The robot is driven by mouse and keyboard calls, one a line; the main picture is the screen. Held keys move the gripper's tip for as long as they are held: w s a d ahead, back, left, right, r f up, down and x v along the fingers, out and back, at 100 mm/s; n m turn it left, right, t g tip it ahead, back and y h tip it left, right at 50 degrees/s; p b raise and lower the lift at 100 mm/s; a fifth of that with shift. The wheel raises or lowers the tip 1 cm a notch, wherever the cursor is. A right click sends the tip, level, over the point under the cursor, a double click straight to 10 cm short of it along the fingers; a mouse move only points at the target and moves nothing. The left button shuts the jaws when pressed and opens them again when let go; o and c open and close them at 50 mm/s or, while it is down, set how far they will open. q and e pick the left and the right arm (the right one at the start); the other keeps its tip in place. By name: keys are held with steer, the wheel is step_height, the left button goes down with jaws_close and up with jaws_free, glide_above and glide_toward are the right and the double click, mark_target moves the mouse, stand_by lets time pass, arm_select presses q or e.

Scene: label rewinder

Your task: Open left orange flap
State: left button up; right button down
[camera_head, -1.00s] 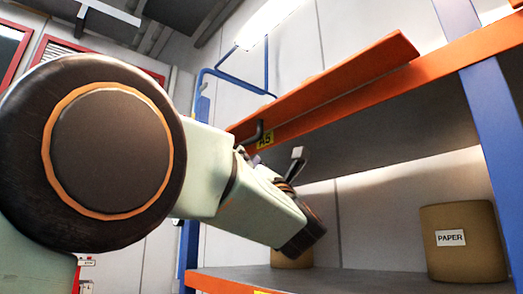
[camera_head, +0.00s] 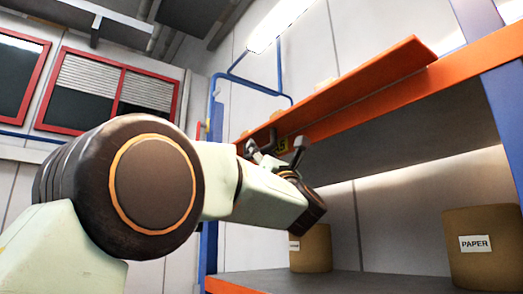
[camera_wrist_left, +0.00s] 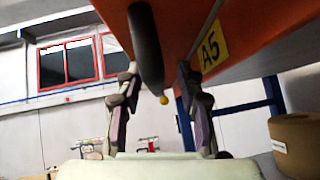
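The orange flap (camera_head: 350,90) is a long panel along the front of the upper shelf, at centre right in the head view. A dark handle (camera_head: 266,138) hangs at its left end by a yellow A5 label (camera_head: 282,144), and my arm partly hides this area. My left gripper (camera_head: 276,146) is open just below the handle. In the left wrist view the orange underside (camera_wrist_left: 250,30) fills the top, and the dark rounded handle (camera_wrist_left: 145,45) reaches down between the two spread fingers of my left gripper (camera_wrist_left: 157,75). Contact cannot be told. My right gripper is not in view.
Paper rolls (camera_head: 482,250) stand on the lower shelf (camera_head: 340,283). A blue upright (camera_head: 497,100) is at the right. A blue frame (camera_head: 212,110) stands left of the flap. Red-framed windows (camera_head: 110,85) are on the wall at left.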

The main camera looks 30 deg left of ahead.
arm_select(q)
steer(key=shift+s+a+f, duration=0.1)
steer(key=shift+s+a, duration=0.05)
steer(key=shift+a, duration=0.45)
steer(key=shift+a+g, duration=0.1)
steer(key=shift+g, duration=0.2)
steer(key=shift+c, duration=0.9)
steer(key=shift+d, duration=0.5)
steer(key=c, duration=0.5)
steer(key=shift+a, duration=0.1)
jaws_close()
